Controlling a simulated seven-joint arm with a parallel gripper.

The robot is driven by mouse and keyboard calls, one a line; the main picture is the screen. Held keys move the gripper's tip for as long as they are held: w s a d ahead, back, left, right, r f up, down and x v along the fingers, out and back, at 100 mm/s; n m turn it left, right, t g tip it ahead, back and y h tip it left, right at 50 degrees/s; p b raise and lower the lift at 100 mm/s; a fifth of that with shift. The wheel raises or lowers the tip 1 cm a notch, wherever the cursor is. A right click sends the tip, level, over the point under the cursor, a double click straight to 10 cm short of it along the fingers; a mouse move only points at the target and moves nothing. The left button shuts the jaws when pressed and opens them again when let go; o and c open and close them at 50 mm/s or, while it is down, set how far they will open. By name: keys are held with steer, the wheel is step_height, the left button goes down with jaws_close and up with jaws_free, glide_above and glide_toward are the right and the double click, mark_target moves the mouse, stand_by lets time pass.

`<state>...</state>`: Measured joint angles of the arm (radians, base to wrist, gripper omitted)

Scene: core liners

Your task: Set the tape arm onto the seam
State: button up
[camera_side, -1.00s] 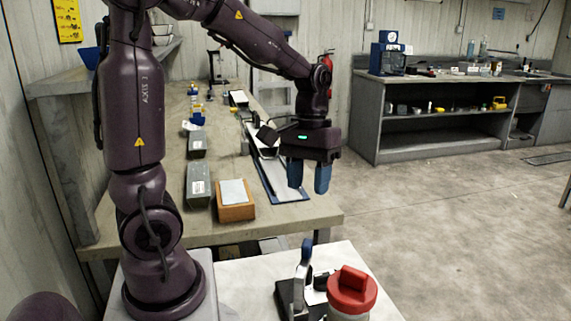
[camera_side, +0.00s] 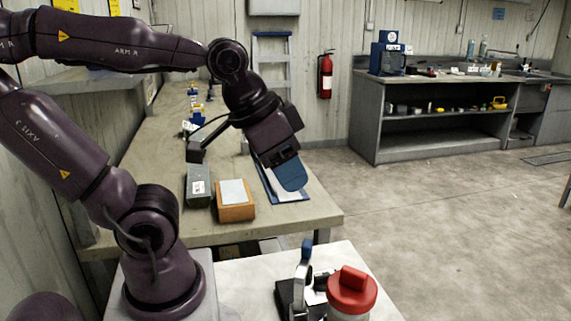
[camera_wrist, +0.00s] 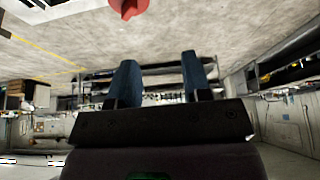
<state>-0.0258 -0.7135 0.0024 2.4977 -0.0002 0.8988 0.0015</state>
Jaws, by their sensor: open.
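My gripper (camera_side: 292,182) is in the air over the near end of the long bench in the side view, tilted down to the right. Its two blue fingers stand apart with nothing between them in the wrist view (camera_wrist: 159,60). A device with an upright grey lever and blue tip (camera_side: 305,255) stands on the near white table, apart from my gripper. I cannot tell whether this is the tape arm. A blue-edged tray (camera_side: 292,197) lies on the bench, mostly hidden behind my gripper. The seam cannot be made out.
A red-lidded jar (camera_side: 352,290) stands beside the lever device; a red shape (camera_wrist: 128,6) tops the wrist view. An orange-brown block (camera_side: 236,212) and a grey box (camera_side: 198,187) sit on the long bench (camera_side: 270,228). Open floor lies to the right.

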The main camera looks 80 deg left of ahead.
steer(key=shift+s+d+r, duration=0.15)
steer(key=shift+d+r, duration=0.1)
steer(key=shift+r, duration=0.05)
steer(key=n+g+h, duration=0.4)
steer(key=n+g, duration=0.3)
steer(key=n, duration=0.5)
glide_toward(307, 242)
steer(key=x, duration=1)
steer(key=shift+f, duration=0.1)
jaws_close()
